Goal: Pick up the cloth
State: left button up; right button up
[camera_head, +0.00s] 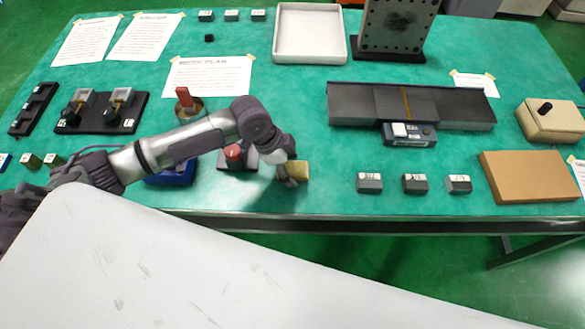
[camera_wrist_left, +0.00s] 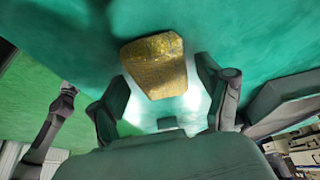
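A small yellow-brown, speckled block-shaped piece (camera_head: 301,170), which appears to be the folded cloth, lies on the green table near its front edge. In the left wrist view the cloth (camera_wrist_left: 154,66) is ahead of the fingertips, roughly centred between them. My left gripper (camera_head: 286,173) points down right beside the cloth and hides part of its left side in the head view. In the left wrist view my left gripper (camera_wrist_left: 165,92) has its two fingers spread apart with nothing between them. My right gripper is not in view.
A red-topped block (camera_head: 234,155) and a blue box (camera_head: 170,174) stand left of the gripper. Several grey labelled blocks (camera_head: 414,184) and a flat brown slab (camera_head: 530,177) lie to the right. A long grey fixture (camera_head: 345,108) stands behind. Table between cloth and grey blocks is clear.

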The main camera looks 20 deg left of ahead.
aim_at(298, 168)
pick_arm(q)
jog(key=c, duration=0.7)
jog(key=shift+r, duration=0.1)
jog(key=shift+r, duration=0.5)
notch_tip(298, 168, up, 3)
jog(key=shift+f+b, duration=0.1)
jog(key=shift+b, duration=0.3)
jog(key=d+r, duration=0.2)
jog(key=d, duration=0.2)
jog(key=s+d+r+b, duration=0.1)
jog(key=d+r, duration=0.1)
jog(key=d, duration=0.1)
jog(key=s+d+r, duration=0.1)
jog(key=d+r, duration=0.2)
jog(key=d, duration=0.1)
jog(key=shift+d, duration=0.3)
